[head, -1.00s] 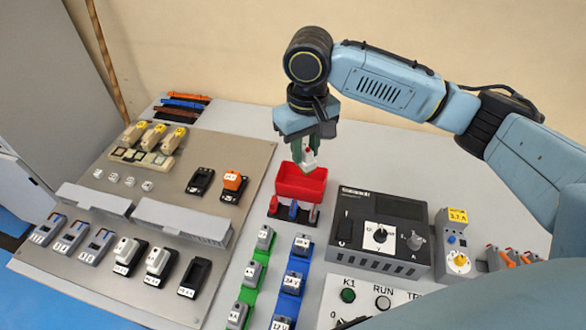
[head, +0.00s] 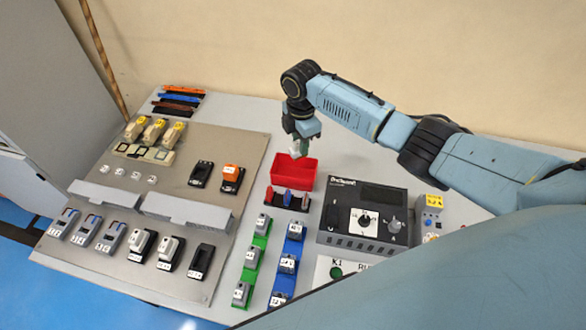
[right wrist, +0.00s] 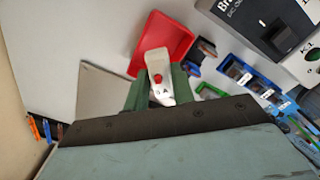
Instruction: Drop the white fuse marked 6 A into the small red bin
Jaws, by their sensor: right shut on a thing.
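The white fuse (right wrist: 157,66) is held between the green fingers of my right gripper (right wrist: 156,88). Its label reads "A" after a digit that is hard to make out, and it has a red spot on its face. In the head view my right gripper (head: 299,143) is above the back edge of the small red bin (head: 292,176), with the fuse (head: 295,153) below it. In the right wrist view the open red bin (right wrist: 178,38) lies behind the fuse. My left gripper is not in view.
A row of small coloured parts on a black base (head: 287,198) stands just in front of the bin. A dark control box (head: 362,212) is to its right. A grey board (head: 190,150) with fuse holders is to its left. Table behind the bin is clear.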

